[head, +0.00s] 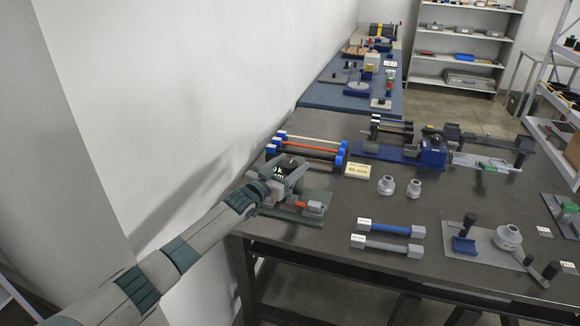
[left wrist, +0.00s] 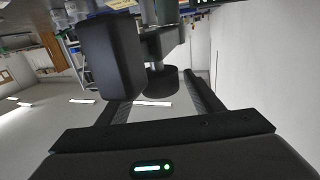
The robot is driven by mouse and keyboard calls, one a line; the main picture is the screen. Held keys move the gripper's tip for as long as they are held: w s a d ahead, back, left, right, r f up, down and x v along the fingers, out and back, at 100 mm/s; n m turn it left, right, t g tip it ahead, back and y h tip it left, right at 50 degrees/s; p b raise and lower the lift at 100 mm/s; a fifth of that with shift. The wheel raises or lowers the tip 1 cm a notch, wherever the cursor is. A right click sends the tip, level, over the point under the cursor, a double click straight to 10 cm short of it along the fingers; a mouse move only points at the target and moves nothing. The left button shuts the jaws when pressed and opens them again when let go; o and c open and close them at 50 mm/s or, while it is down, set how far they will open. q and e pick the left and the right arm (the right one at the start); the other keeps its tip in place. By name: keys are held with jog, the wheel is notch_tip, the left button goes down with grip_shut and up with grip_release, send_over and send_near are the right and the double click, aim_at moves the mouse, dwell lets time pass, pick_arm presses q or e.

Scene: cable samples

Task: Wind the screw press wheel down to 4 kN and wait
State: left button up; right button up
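The screw press stands on a green base (head: 312,219) at the near left corner of the dark bench. Its black display (head: 281,171) shows light characters, partly covered, that look like "0 k"; I cannot read the full value. My left gripper (head: 288,186) is at the press and hides much of it, including the wheel in the head view. In the left wrist view a dark round knob (left wrist: 162,84) lies between the fingers of the gripper (left wrist: 160,92), with gaps on both sides. The fingers look open. My right gripper is not in view.
A rack with blue ends (head: 341,153) and coloured rods stands behind the press. A label block (head: 357,170), two grey fittings (head: 386,185), blue and grey bars (head: 390,228) and a grey fixture plate (head: 478,245) lie to the right. The wall is close on the left.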

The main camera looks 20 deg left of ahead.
pick_arm(q)
jog(key=shift+s+f, duration=0.15)
jog(key=shift+f, duration=0.1)
